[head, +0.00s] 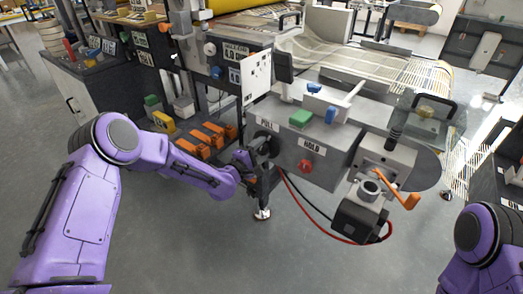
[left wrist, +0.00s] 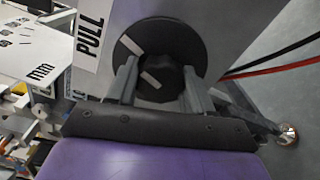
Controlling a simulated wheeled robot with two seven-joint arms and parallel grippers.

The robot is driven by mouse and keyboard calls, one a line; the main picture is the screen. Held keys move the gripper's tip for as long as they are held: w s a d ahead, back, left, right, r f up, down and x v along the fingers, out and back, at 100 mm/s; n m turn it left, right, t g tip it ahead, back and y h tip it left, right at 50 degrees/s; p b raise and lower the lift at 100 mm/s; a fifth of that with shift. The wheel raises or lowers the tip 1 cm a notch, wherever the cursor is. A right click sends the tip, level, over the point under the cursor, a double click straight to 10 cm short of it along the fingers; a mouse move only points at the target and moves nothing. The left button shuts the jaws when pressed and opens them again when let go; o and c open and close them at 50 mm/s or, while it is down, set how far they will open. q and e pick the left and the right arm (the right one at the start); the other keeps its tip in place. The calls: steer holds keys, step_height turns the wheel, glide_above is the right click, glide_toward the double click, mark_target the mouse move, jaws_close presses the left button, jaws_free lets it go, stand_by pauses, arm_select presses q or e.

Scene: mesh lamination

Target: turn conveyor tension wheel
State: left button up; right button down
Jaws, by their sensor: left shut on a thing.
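The conveyor tension wheel is a black round knob (left wrist: 168,45) with light marks on its face, set on the grey machine side beside a "PULL" label. In the left wrist view my left gripper (left wrist: 158,88) has one finger on either side of the knob's lower part and is shut on it. In the head view my left gripper (head: 258,158) is at the lower left end of the grey machine housing (head: 325,150), and it hides most of the wheel. My right gripper is out of view; only part of my right arm shows at the lower right.
The housing carries a red knob (head: 305,166), a green button (head: 300,118) and an orange crank (head: 400,195). Black and red cables hang below it. Orange blocks (head: 205,140) stand behind my left forearm. The floor in front is clear.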

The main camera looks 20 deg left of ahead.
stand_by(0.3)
arm_select(q)
steer(key=o, duration=1)
steer(key=shift+s, duration=0.1)
steer(key=v, duration=1)
steer(key=shift+s+a, duration=0.15)
steer(key=shift+s, duration=0.05)
